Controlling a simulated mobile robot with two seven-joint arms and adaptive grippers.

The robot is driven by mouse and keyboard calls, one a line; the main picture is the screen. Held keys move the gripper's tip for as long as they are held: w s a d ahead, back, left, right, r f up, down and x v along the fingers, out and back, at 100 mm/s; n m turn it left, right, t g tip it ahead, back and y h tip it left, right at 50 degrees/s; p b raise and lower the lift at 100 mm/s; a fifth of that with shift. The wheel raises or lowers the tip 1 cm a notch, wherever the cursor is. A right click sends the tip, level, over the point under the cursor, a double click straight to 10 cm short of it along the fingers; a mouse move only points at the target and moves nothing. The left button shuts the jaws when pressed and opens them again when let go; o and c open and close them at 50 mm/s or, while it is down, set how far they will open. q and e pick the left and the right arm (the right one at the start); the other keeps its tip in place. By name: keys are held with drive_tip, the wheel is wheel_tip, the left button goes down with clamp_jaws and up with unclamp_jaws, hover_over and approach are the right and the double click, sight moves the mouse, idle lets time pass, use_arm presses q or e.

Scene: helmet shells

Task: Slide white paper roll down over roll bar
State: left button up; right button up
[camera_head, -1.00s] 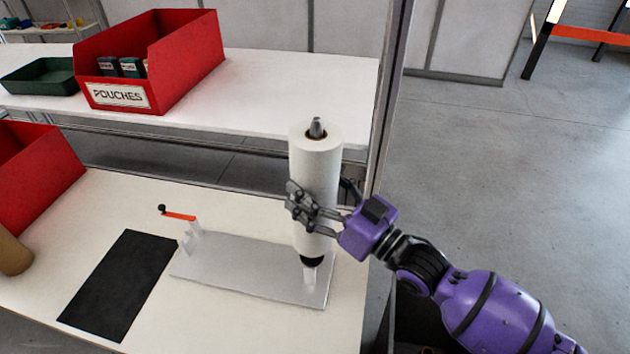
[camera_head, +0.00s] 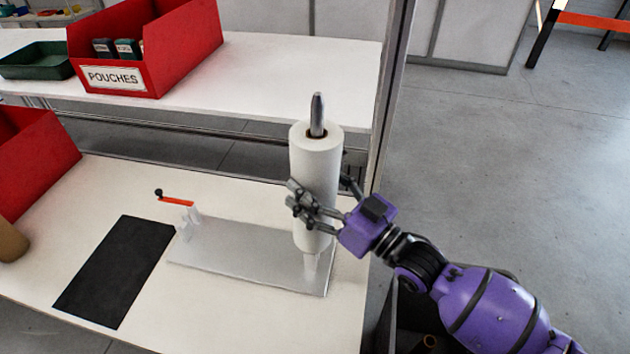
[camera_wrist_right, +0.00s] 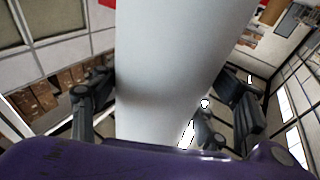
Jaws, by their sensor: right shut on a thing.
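The white paper roll (camera_head: 316,160) stands upright around the grey roll bar (camera_head: 317,115), whose tip sticks up out of the roll's core. The roll's lower end is close above the clear holder at the right end of the silver base plate (camera_head: 230,255); I cannot tell whether they touch. My right gripper (camera_head: 317,205) is shut around the roll's lower half. In the right wrist view the roll (camera_wrist_right: 170,70) fills the space between the dark fingers. My left gripper is not in view.
An orange crank handle (camera_head: 176,201) is at the plate's left end. A black mat (camera_head: 115,270) lies to its left. A red bin labelled POUCHES (camera_head: 190,50) and a green tray (camera_head: 35,60) stand on the shelf behind. A metal post (camera_head: 390,90) rises behind the roll.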

drive_tip(key=shift+r, duration=0.2)
drive_tip(key=o, duration=2.2)
drive_tip(key=shift+c, duration=0.2)
drive_tip(key=shift+f, duration=0.1)
drive_tip(key=shift+s+d+f, duration=0.3)
drive_tip(key=shift+d, duration=0.1)
drive_tip(key=v, duration=1.1)
drive_tip(key=shift+r, duration=0.2)
drive_tip(key=shift+s, duration=0.1)
